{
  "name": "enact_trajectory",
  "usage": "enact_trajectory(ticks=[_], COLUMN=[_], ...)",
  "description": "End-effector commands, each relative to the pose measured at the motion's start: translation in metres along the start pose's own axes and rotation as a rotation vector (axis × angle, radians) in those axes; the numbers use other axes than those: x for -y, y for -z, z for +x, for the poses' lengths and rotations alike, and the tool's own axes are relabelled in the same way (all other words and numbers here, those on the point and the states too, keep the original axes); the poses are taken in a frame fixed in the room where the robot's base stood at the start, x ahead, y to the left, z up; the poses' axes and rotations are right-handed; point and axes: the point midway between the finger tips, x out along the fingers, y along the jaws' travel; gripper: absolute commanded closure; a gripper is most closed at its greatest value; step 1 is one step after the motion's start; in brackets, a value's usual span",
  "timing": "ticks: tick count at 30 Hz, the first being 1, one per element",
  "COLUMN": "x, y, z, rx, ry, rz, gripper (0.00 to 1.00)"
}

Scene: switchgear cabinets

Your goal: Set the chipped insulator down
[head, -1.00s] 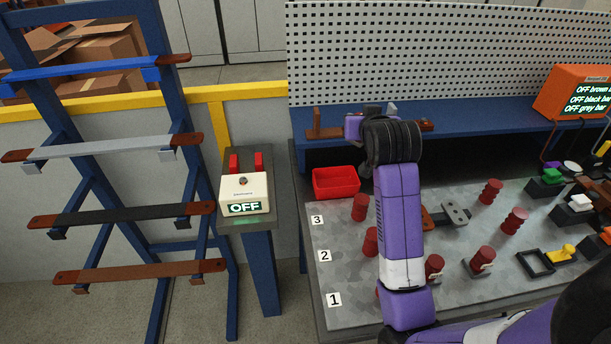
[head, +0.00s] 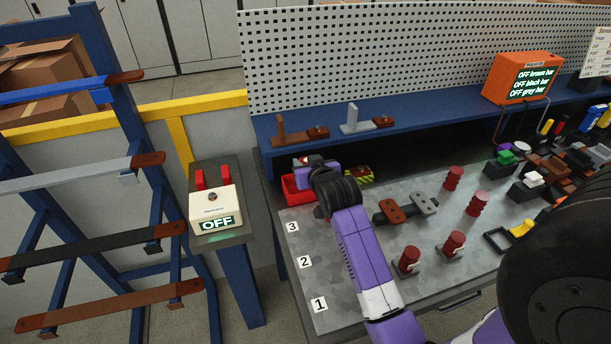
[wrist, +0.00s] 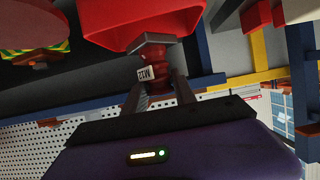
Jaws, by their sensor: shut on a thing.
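My gripper (wrist: 158,88) is shut on a dark red ribbed insulator (wrist: 154,60) with a white tag reading M12 in the wrist view. The red bin (wrist: 120,18) fills the top of that view, right at the insulator's far end; I cannot tell whether they touch. In the head view my gripper (head: 312,163) is over the back left of the bench at the red bin (head: 290,190), which my arm partly covers. The held insulator is mostly hidden there. No chip on it can be made out.
Several red insulators (head: 477,203) stand on the grey bench (head: 300,280), beside a bracket with brown and grey ends (head: 408,208). A blue shelf (head: 400,118) with brown and grey holders runs behind. A grey pedestal with an OFF box (head: 215,208) stands left.

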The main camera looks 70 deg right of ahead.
Motion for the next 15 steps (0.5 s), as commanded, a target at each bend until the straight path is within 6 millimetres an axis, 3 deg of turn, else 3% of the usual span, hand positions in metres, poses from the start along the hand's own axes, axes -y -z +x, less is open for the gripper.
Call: enact_trajectory(ticks=[15], x=[0.0], y=[-0.046], z=[0.019], rx=[-0.002], ry=[0.0], rz=[0.0], gripper=[1.0])
